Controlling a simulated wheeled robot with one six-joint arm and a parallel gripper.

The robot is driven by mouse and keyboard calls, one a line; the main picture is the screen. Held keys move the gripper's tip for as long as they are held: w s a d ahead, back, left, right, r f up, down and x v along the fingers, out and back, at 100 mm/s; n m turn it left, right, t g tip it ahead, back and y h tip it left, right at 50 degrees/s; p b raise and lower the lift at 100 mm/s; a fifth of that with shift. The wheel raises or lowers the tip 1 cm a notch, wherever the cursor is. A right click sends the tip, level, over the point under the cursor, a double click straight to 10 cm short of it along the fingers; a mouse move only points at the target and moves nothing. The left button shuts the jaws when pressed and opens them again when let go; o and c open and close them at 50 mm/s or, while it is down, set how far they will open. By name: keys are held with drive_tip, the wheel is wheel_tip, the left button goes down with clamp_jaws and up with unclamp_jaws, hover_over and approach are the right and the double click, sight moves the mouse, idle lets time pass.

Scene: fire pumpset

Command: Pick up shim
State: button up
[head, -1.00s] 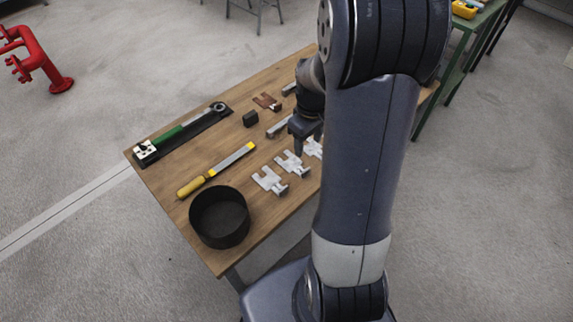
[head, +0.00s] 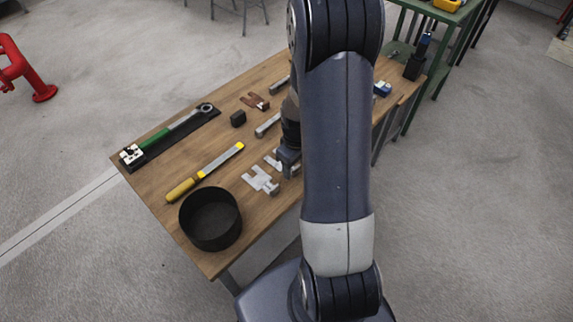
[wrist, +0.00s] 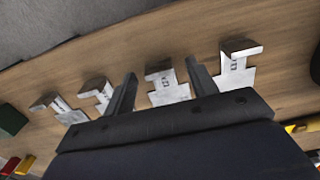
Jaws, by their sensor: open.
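Several silvery, forked shims lie in a row on the wooden table. In the head view one shim (head: 262,180) lies clear near the front edge, and another (head: 272,161) is partly hidden by my gripper (head: 288,170). In the wrist view my gripper (wrist: 160,72) is open and empty, with its two fingers apart. One shim (wrist: 166,86) shows between the fingers. One shim (wrist: 236,66) lies to the right of them, and two more, a nearer one (wrist: 97,93) and a farther one (wrist: 50,106), lie to the left. I cannot tell the height above the table.
A black round pan (head: 211,219) stands at the table's (head: 228,262) near corner. A yellow-handled file (head: 205,174), a torque wrench in a black tray (head: 170,138), a small black block (head: 238,118) and a brown forked piece (head: 254,101) lie farther back.

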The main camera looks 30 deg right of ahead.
drive_tip(key=shift+c, duration=0.5)
drive_tip(key=c, duration=1)
